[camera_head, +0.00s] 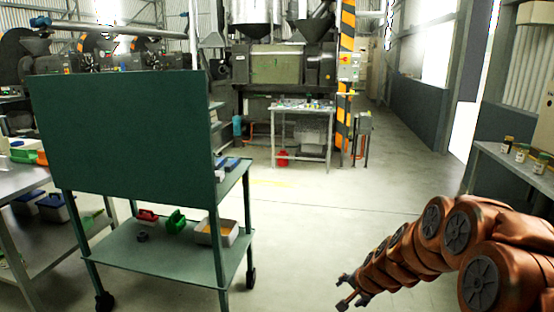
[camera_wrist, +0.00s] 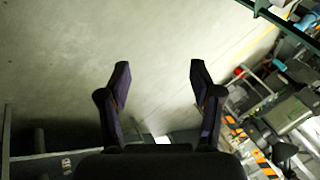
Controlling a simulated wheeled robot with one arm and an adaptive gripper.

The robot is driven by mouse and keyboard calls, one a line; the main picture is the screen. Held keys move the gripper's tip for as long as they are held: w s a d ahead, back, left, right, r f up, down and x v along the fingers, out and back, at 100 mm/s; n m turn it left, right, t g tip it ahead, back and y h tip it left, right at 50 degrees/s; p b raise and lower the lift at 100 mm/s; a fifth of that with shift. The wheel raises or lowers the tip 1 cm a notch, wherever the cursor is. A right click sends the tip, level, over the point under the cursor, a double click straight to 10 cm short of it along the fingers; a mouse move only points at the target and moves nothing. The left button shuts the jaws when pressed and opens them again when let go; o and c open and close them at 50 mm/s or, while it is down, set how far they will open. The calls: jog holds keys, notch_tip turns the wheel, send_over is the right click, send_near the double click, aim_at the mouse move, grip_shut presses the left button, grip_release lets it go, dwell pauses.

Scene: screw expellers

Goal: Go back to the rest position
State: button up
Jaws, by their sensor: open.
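My gripper (camera_head: 347,291) is at the end of my copper-coloured arm, low in the right half of the head view. The arm reaches in from the right edge over bare floor. In the wrist view my gripper (camera_wrist: 158,80) shows two dark fingers spread wide apart. Nothing is between the fingers but pale concrete floor. No object touches them.
A green trolley (camera_head: 125,135) with a tall panel and bins stands at left. A grey bench (camera_head: 10,185) is at the left edge. A table (camera_head: 502,160) with small jars is at right. Machinery (camera_head: 275,65) stands behind. The middle floor (camera_head: 300,215) is clear.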

jog(key=s+a+r+n+g+y+p, duration=0.1)
jog(key=s+a+r+n+g+p, duration=0.2)
jog(key=s+r, duration=0.6)
jog(key=s+a+r+n+g+p, duration=0.1)
jog(key=s+a+r+n+p, duration=0.3)
jog(key=s+r, duration=0.45)
jog(key=s+d+r+n+g+h+p, duration=0.1)
jog(key=s+r+p, duration=0.4)
jog(key=s, duration=0.7)
jog(key=s+d+r+n+g+h+p, duration=0.1)
jog(key=s+d+r+g+p, duration=0.2)
jog(key=s, duration=0.9)
notch_tip(320, 180, up, 4)
jog(key=shift+s+d+f+h+p, duration=0.15)
jog(key=shift+h+p, duration=0.15)
jog(key=shift+p, duration=0.6)
jog(key=shift+c, duration=0.4)
